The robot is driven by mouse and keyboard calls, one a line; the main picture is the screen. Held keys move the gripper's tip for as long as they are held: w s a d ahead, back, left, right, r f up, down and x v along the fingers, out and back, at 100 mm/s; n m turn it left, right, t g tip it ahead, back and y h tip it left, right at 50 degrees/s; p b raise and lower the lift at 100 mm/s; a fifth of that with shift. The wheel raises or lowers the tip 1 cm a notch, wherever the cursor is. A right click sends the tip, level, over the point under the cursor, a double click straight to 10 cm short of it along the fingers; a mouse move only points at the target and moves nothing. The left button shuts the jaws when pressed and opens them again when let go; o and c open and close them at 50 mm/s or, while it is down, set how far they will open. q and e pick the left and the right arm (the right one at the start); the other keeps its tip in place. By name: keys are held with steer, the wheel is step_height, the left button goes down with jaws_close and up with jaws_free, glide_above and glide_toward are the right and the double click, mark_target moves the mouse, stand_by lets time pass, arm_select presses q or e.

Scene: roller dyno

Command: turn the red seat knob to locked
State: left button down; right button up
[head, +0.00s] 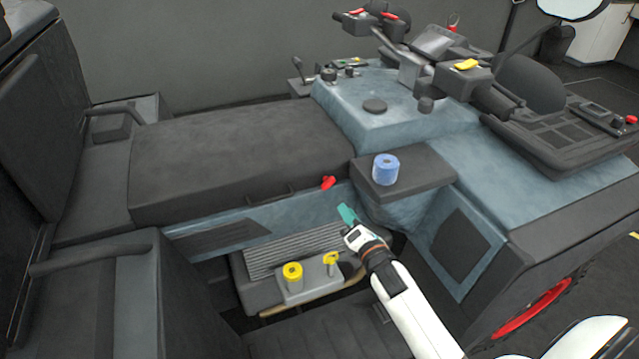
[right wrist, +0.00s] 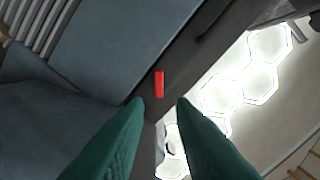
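The red seat knob (head: 328,183) sticks out from the side of the vehicle, just under the front edge of the black seat (head: 240,160). In the right wrist view the red knob (right wrist: 159,84) shows upright, ahead of and between the fingertips. My right gripper (head: 347,214) has green fingers and is below and slightly right of the knob, apart from it. In the right wrist view the fingers (right wrist: 162,104) are spread with a gap between them and nothing held. My left gripper is not in view.
A blue roll (head: 385,170) stands on a dark ledge right of the knob. Below, a grey box carries a yellow knob (head: 292,272) and a yellow lever (head: 330,259) beside a ribbed step (head: 290,250). Handlebars (head: 465,75) rise at the upper right.

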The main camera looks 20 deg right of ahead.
mark_target(330, 185)
steer(key=w, duration=1.1)
steer(key=shift+w+d, duration=0.1)
steer(key=shift+d, duration=0.25)
jaws_close()
